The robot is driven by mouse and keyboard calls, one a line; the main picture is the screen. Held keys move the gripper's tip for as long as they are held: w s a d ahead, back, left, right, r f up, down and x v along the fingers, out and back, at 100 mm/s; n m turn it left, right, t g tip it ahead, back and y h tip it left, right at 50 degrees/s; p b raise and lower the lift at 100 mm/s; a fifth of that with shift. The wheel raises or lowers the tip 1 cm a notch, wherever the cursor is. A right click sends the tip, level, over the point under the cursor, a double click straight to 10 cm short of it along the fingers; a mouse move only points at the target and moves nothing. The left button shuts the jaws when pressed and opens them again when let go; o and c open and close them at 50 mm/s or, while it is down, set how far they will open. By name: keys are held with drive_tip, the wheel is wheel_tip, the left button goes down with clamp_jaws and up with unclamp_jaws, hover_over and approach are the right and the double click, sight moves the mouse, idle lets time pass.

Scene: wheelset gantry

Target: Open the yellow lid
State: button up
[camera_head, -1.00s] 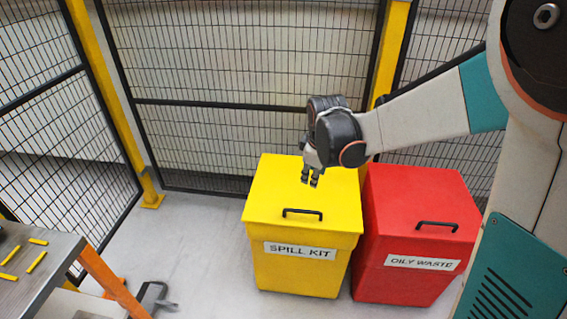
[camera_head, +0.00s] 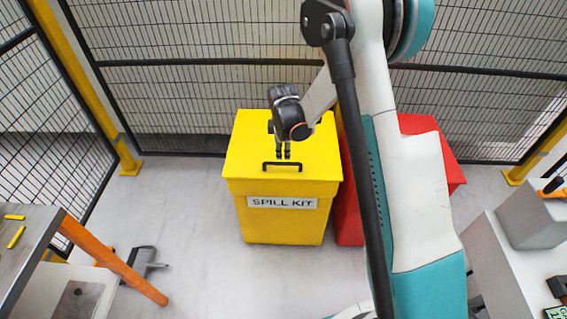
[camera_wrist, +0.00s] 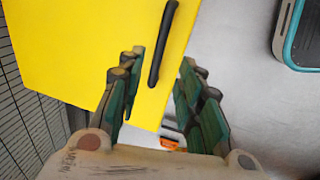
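The yellow lid (camera_head: 255,140) lies closed on the yellow bin (camera_head: 283,222) labelled SPILL KIT. Its black bar handle (camera_head: 282,165) sits near the front edge. My gripper (camera_head: 284,155) is above the lid, just behind the handle in the head view. In the wrist view, my gripper (camera_wrist: 155,100) has its fingers spread wide and empty. The handle (camera_wrist: 163,45) lies ahead of the gap between them, and the lid (camera_wrist: 80,45) fills the upper left. Whether a finger touches the lid or handle cannot be told.
A red bin (camera_head: 412,127) stands close on the right, partly hidden by my arm. A mesh fence (camera_head: 190,95) runs behind. A metal table (camera_head: 30,240) is at left, a grey bench (camera_head: 525,265) at right.

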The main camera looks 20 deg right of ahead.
sight(284, 163)
drive_tip(key=f+b, duration=0.1)
drive_tip(key=f, duration=0.1)
drive_tip(key=w+f+b, duration=0.1)
drive_tip(key=f, duration=0.5)
drive_tip(key=shift+w+d+f+b, duration=0.15)
drive_tip(key=shift+w+d+b, duration=0.15)
drive_tip(key=shift+b, duration=0.1)
clamp_jaws()
